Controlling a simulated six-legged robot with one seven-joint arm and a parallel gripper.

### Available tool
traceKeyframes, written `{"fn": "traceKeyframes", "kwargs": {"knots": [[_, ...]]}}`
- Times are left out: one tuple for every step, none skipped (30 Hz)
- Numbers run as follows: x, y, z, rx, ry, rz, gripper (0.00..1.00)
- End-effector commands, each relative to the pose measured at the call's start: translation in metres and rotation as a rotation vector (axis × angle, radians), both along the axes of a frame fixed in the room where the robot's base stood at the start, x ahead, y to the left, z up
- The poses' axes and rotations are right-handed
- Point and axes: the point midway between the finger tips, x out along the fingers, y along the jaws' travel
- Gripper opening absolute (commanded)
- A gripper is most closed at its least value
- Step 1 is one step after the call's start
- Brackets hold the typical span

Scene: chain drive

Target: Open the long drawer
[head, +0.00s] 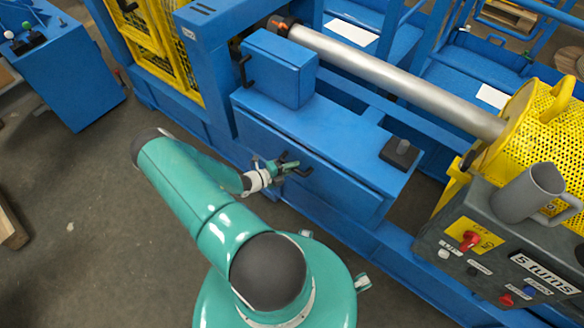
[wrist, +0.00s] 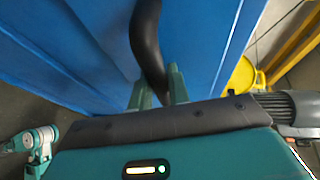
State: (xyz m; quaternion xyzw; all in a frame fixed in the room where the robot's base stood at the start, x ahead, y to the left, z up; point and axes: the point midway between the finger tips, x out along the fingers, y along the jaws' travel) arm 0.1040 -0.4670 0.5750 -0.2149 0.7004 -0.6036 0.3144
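The long drawer (head: 335,187) is a wide blue front below the blue bench top. I cannot tell whether it stands slightly out or flush. Its black curved handle (head: 289,158) is on the left part of the front. My gripper (head: 278,168) is at this handle. In the wrist view the handle (wrist: 147,35) runs down between the two green fingers of my gripper (wrist: 160,88), which close against its sides. The handle's lower end is hidden behind the gripper body.
A blue box (head: 280,68) and a small dark block (head: 399,153) sit on the bench top. A grey control panel (head: 500,250) with a grey mug (head: 530,192) stands at right. A blue console (head: 62,75) stands at upper left. The floor (head: 75,215) at left is mostly clear.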

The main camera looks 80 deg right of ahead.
Motion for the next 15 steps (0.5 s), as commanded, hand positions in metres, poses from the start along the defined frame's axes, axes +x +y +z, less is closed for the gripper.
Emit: {"fn": "traceKeyframes", "kwargs": {"knots": [[0.000,0.000,0.000,-0.001,0.001,0.000,0.00],[0.000,0.000,0.000,-0.001,0.001,0.000,0.00],[0.000,0.000,0.000,-0.001,0.001,0.000,0.00],[0.000,0.000,0.000,-0.001,0.001,0.000,0.00],[0.000,0.000,0.000,-0.001,0.001,0.000,0.00],[0.000,0.000,0.000,-0.001,0.001,0.000,0.00],[0.001,0.000,0.000,-0.001,0.001,0.000,0.00],[0.001,0.001,0.000,-0.001,0.001,0.001,0.00],[0.002,0.003,0.000,-0.001,0.001,0.001,0.00],[0.004,0.005,0.000,-0.001,0.000,0.002,0.00],[0.005,0.008,0.000,-0.001,0.000,0.003,0.00],[0.007,0.013,0.000,0.000,0.000,0.003,0.00],[0.009,0.017,0.000,0.000,0.000,0.003,0.00],[0.011,0.022,0.000,0.001,0.001,0.003,0.00],[0.014,0.028,0.000,0.002,0.000,0.003,0.00]]}}
